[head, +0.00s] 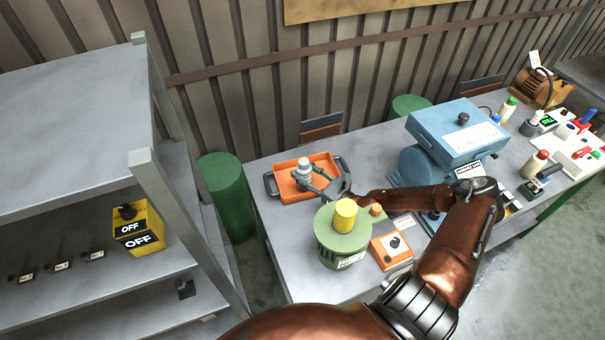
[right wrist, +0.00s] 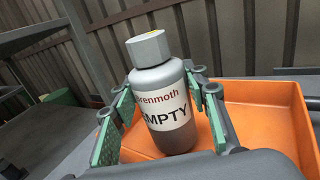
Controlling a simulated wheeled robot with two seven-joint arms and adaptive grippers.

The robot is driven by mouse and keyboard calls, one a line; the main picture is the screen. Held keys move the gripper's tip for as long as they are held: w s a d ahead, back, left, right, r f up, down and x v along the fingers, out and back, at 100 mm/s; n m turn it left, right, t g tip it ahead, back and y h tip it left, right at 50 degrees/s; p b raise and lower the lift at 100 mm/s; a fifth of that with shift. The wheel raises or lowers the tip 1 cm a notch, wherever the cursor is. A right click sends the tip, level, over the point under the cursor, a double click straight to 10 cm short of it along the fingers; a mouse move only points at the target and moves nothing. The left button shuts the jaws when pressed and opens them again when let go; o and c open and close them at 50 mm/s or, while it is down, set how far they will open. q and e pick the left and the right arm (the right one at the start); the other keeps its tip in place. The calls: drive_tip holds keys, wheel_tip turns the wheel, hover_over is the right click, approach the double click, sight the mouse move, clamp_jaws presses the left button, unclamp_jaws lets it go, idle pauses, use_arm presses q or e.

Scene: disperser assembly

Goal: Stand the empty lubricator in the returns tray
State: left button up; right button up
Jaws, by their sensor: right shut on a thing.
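The empty lubricator (head: 304,166) is a grey bottle with a pale cap, and its label reads EMPTY in the right wrist view (right wrist: 166,108). It is upright, within the orange returns tray's outline (head: 283,191). The tray also shows behind and right of the bottle in the right wrist view (right wrist: 270,115). My right gripper (head: 310,181) is shut on the bottle, with green-padded fingers on both sides of it. The bottle's base is partly hidden by the gripper, so I cannot tell whether it touches the tray floor. My left gripper is not in view.
A green cylinder with a yellow top (head: 345,215) and an orange control box (head: 391,250) stand near my right forearm. A blue machine (head: 455,130) stands right of the tray. Grey shelving (head: 190,240) is at the left.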

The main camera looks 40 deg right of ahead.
sight(308, 179)
drive_tip(key=shift+w+a+f, duration=0.1)
drive_tip(key=shift+w+a, duration=0.05)
drive_tip(key=shift+a, duration=0.25)
drive_tip(key=shift+d+f, duration=0.1)
drive_tip(key=shift+f, duration=0.3)
drive_tip(key=shift+f, duration=0.1)
drive_tip(key=o, duration=1.3)
drive_tip(key=shift+o, duration=0.2)
drive_tip(key=shift+r, duration=0.2)
drive_tip(key=s, duration=0.5)
drive_tip(key=s+d, duration=0.1)
drive_tip(key=s, duration=0.1)
drive_tip(key=shift+s+f, duration=0.1)
drive_tip(key=shift+s, duration=0.15)
